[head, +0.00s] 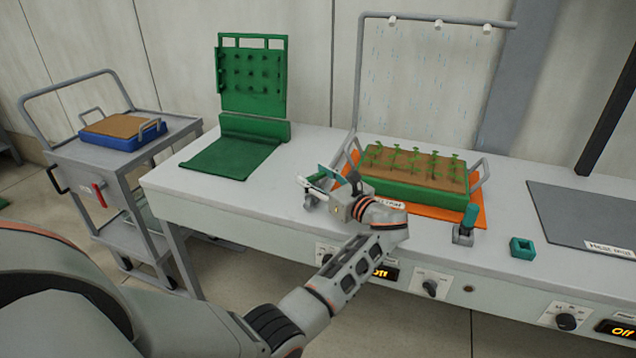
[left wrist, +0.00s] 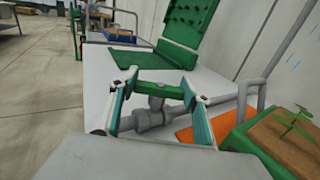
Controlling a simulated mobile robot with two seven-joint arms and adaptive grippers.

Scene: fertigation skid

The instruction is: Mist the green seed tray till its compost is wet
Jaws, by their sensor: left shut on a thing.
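The green seed tray (head: 390,187) stands on an orange mat (head: 450,213), filled with brown compost (head: 415,172) bearing several seedlings; its corner also shows in the left wrist view (left wrist: 255,150). A grey pipe frame with three white nozzles (head: 438,23) rises over the tray. Fine blue streaks of mist (head: 415,90) fall below the nozzles. A grey valve (left wrist: 150,120) with a green handle (left wrist: 155,89) lies left of the tray. My left gripper (head: 318,180) is shut on the green handle, one finger at each end. My right gripper is out of view.
A green folding pegboard (head: 252,80) stands left on the bench. A trolley (head: 125,160) with a blue tray (head: 118,139) is farther left. A teal-handled lever (head: 468,220), a teal block (head: 522,248) and a grey mat (head: 585,215) lie right. Panel displays read "Off" (head: 622,331).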

